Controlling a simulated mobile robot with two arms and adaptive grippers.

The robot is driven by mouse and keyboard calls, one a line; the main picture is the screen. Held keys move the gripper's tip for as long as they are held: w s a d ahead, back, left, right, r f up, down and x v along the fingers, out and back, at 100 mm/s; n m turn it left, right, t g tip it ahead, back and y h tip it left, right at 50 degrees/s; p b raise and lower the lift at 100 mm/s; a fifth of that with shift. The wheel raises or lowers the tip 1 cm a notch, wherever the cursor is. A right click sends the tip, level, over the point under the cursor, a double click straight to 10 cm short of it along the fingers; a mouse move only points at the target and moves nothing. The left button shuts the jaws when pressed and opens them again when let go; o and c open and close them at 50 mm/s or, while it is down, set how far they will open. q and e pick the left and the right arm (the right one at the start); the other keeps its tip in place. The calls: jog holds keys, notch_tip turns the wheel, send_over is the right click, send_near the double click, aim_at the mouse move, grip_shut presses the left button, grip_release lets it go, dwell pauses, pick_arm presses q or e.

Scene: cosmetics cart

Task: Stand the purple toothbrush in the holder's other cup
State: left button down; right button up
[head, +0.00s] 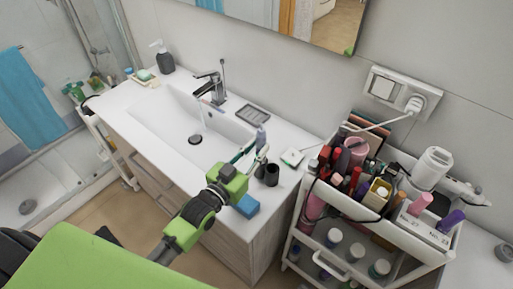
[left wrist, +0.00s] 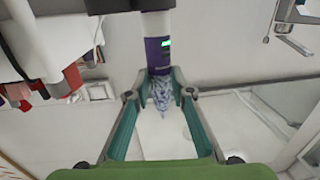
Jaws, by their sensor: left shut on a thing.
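My left gripper (head: 250,154) is above the counter's front right corner, beside the dark holder (head: 272,175). It is closed on a slim upright thing, which I take to be the purple toothbrush; in the head view its top (head: 261,137) shows greyish purple above the fingers. In the left wrist view, a purple body (left wrist: 158,55) with a small green mark lies beyond the teal fingers (left wrist: 168,88), and a pale blue patterned part is between them. The holder's dark round opening shows right of the gripper; the gripper partly hides the rest. My right gripper is not in view.
A blue block (head: 247,206) lies at the counter's front edge. The sink (head: 175,115) and tap (head: 211,88) are to the left. A grey soap dish (head: 253,115) is behind. A crowded cosmetics cart (head: 345,207) stands close on the right. A white cable runs across the counter.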

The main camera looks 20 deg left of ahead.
pick_arm(q)
jog(key=shift+f+b, duration=1.05)
jog(key=shift+f, duration=0.45)
jog(key=c, duration=1.7)
grip_release()
jog(key=shift+f, duration=0.1)
jog(key=shift+s, duration=0.1)
jog(key=v, duration=1.2)
